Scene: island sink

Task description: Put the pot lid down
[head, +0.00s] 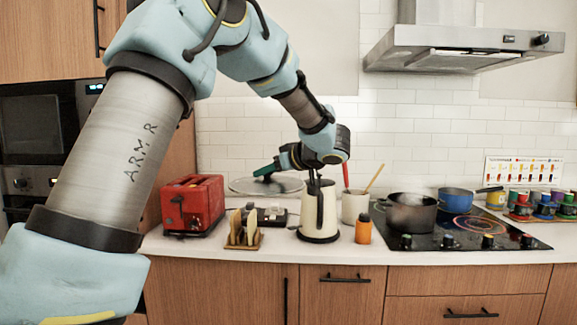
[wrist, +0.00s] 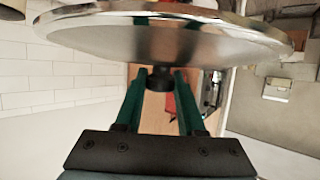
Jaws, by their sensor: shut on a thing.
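The pot lid (head: 285,186) is a wide, flat, shiny disc with a metal rim. In the head view it is behind the kettle and the toaster, near the tiled wall. My gripper (head: 266,170) is above it, with green fingers. In the wrist view the lid (wrist: 160,38) fills the top, and my gripper (wrist: 160,85) is shut on its dark knob (wrist: 160,78). I cannot tell whether the lid touches the counter. An open dark pot (head: 411,214) sits on the cooktop, to the right.
A red toaster (head: 192,204), a toast rack (head: 243,231), a cream kettle (head: 318,212), an orange bottle (head: 363,231) and a white utensil holder (head: 355,206) crowd the counter (head: 200,246). A blue pan (head: 455,199) is on the cooktop (head: 475,235). The range hood (head: 465,48) hangs above.

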